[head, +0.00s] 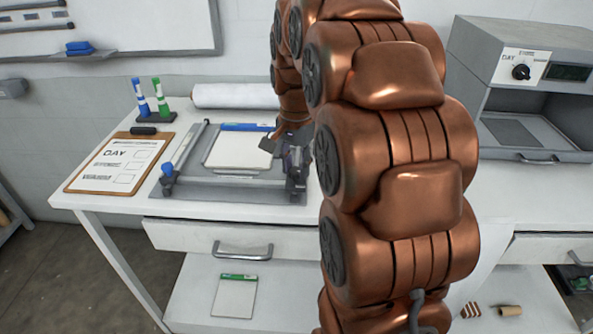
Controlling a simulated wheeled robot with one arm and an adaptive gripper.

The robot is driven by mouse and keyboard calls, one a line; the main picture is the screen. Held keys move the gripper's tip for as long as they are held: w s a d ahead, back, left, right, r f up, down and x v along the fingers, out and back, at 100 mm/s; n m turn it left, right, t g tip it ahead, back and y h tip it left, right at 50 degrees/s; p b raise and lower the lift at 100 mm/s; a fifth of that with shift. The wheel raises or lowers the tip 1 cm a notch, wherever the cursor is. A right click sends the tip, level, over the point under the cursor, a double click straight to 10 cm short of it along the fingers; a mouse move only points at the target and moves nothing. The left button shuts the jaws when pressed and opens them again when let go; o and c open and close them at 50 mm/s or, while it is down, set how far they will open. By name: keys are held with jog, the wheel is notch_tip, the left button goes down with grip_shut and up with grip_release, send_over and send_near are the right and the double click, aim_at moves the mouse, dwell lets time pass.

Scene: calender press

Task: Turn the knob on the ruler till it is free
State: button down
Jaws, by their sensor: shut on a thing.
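The ruler (228,181) is a grey bar across the near side of a flat grey frame on the white table, in the head view. A blue knob (167,169) stands at its left end. My gripper (296,170) is at the right end of the ruler, beyond my copper arm. It is dark and small here, and shut on what seems to be the knob at that end. The gripper hides this knob, so I cannot see how far it is turned.
A white pad with a blue top edge (238,152) lies inside the frame. A clipboard (118,162), markers in a stand (156,117) and a white roll (235,95) are close by. A grey oven-like box (540,60) stands at right. My arm blocks the middle.

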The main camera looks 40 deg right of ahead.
jog(key=n+b, duration=0.2)
jog(key=n, duration=0.4)
jog(key=n+b, duration=0.1)
jog(key=n, duration=0.4)
jog(key=shift+n, duration=0.4)
jog(key=n, duration=0.6)
jog(key=shift+s, duration=0.1)
jog(key=n+p, duration=0.1)
jog(key=n, duration=0.4)
jog(key=shift+n+p, duration=0.35)
jog(key=shift+n, duration=0.05)
jog(key=c, duration=0.8)
grip_release()
jog(key=shift+o, duration=0.2)
jog(key=shift+r, duration=0.1)
